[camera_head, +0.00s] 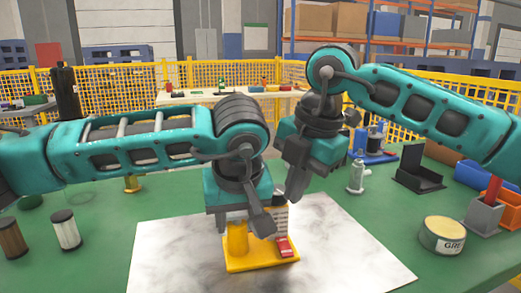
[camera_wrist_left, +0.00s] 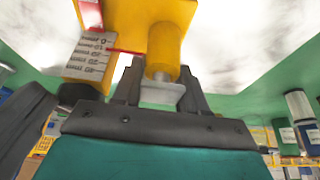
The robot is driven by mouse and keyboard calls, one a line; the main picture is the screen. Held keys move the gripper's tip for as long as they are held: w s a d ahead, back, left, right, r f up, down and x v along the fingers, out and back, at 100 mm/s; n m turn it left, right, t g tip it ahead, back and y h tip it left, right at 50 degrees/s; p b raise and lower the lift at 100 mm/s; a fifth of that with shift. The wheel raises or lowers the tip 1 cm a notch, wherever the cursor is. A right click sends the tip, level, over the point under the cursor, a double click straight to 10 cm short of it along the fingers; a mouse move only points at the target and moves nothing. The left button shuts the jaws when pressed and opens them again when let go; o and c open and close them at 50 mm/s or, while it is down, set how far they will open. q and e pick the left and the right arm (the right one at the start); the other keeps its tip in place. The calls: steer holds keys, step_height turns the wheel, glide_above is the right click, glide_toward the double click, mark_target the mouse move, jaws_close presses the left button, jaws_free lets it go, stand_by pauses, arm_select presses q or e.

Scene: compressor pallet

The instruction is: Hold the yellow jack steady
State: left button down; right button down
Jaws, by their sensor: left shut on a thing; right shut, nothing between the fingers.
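The yellow jack (camera_head: 262,262) stands upright on a pale marbled sheet in the middle of the green table. It has a flat base, a yellow cylinder (camera_wrist_left: 163,48) and a white scale plate with a red mark (camera_wrist_left: 90,57). My left gripper (camera_head: 240,222) is over the jack from above. In the left wrist view its fingers (camera_wrist_left: 160,92) are shut on the pale head at the end of the cylinder. The left gripper partly hides the jack in the head view. My right gripper (camera_head: 294,192) is shut and empty, above and behind the jack to the right.
The marbled sheet (camera_head: 345,245) is clear around the jack. A white-sided cylinder (camera_head: 66,230) and a brown one (camera_head: 12,238) stand on the left.

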steer(key=shift+s+a, duration=0.4)
steer(key=shift+a, duration=0.1)
steer(key=shift+s+a, duration=0.15)
steer(key=shift+a, duration=0.05)
steer(key=shift+s, duration=0.15)
stand_by(0.3)
steer(key=w+a+v, duration=0.1)
steer(key=v, duration=0.4)
steer(key=shift+s+d+r, duration=0.25)
steer(key=shift+d+r, duration=0.05)
steer(key=shift+r, duration=0.25)
